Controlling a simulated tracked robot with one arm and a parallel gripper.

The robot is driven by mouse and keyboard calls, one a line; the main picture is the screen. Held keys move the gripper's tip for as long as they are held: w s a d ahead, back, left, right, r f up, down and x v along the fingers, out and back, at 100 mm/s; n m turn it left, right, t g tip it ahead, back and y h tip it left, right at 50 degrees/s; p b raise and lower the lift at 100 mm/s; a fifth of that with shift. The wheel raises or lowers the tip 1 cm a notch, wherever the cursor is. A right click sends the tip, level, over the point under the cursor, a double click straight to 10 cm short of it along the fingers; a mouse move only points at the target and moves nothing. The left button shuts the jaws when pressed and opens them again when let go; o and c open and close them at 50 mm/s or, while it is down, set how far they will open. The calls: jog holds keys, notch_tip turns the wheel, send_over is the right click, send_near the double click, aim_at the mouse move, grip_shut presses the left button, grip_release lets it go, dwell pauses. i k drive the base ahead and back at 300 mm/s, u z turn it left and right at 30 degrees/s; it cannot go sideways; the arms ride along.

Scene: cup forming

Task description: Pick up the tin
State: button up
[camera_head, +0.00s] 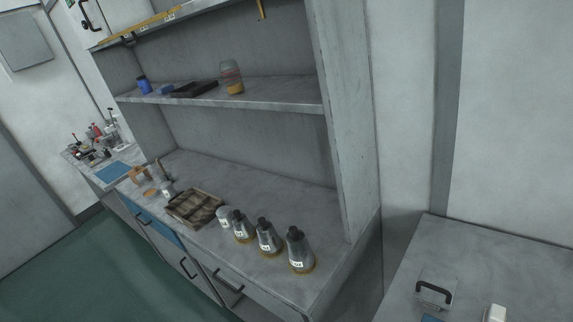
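A small pale grey can (225,216), which looks like the tin, stands upright on the grey counter (290,190) of the shelf unit. It is just left of a row of three cone-shaped metal bottles with dark caps and white labels: the near-left bottle (242,230), the middle bottle (268,240) and the right bottle (299,256). The can is partly overlapped by the left bottle. A brown tray (188,214) with compartments lies just left of the can. My gripper does not show in this view, so its state is hidden.
A shelf (280,98) above the counter holds a jar (232,80), a dark flat case (195,89) and a blue container (144,85). A side panel (345,120) bounds the counter on the right. The counter behind the bottles is clear. Green floor (100,275) is open at lower left.

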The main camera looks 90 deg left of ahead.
aim_at(224, 214)
jog(key=z, duration=0.15)
jog(key=k, duration=2.85)
jog(key=u, duration=1.4)
jog(key=i, duration=1.5)
jog(key=u, duration=0.3)
